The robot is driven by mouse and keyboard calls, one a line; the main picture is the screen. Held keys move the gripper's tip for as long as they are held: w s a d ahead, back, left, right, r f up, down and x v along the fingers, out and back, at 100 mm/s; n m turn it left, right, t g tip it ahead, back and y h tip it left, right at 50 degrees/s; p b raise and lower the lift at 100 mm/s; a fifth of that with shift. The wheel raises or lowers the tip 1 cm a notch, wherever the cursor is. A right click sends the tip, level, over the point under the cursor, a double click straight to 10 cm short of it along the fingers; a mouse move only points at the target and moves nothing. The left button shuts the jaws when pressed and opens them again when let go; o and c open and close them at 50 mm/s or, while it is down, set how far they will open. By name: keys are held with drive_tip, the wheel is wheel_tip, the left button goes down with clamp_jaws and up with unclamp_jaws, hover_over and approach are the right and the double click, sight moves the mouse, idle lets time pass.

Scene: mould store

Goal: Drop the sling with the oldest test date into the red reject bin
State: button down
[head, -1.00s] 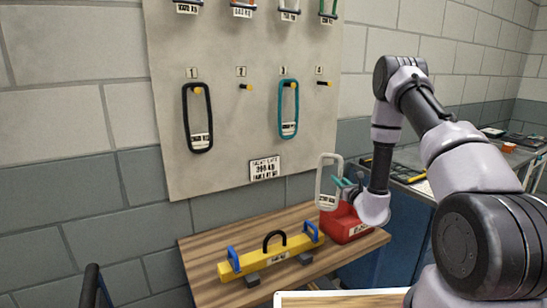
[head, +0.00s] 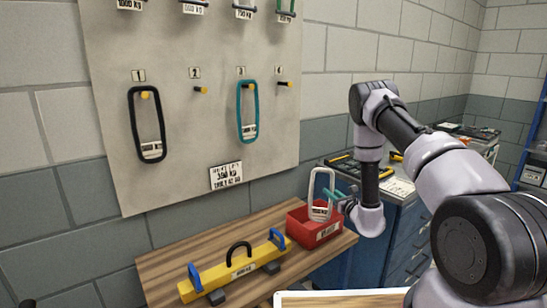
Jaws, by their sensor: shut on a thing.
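My gripper (head: 343,197) has teal fingers and is shut on a white loop sling (head: 332,180) with a label near its lower end. The sling hangs upright at the red reject bin (head: 325,233), its lower end at or just inside the bin's opening. I cannot tell whether it touches the bin. A black sling (head: 133,118) hangs on peg 1 and a teal sling (head: 239,108) on peg 3 of the board. Both carry small labels whose dates are too small to read. Pegs 2 (head: 201,90) and 4 (head: 285,85) are bare.
The bin stands at the right end of a wooden bench (head: 160,268). A yellow lifting beam (head: 235,268) with blue end hooks lies left of it. A blue cabinet (head: 372,250) with tools on top stands to the right.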

drive_tip(key=shift+f, duration=0.3)
drive_tip(key=c, duration=0.7)
unclamp_jaws()
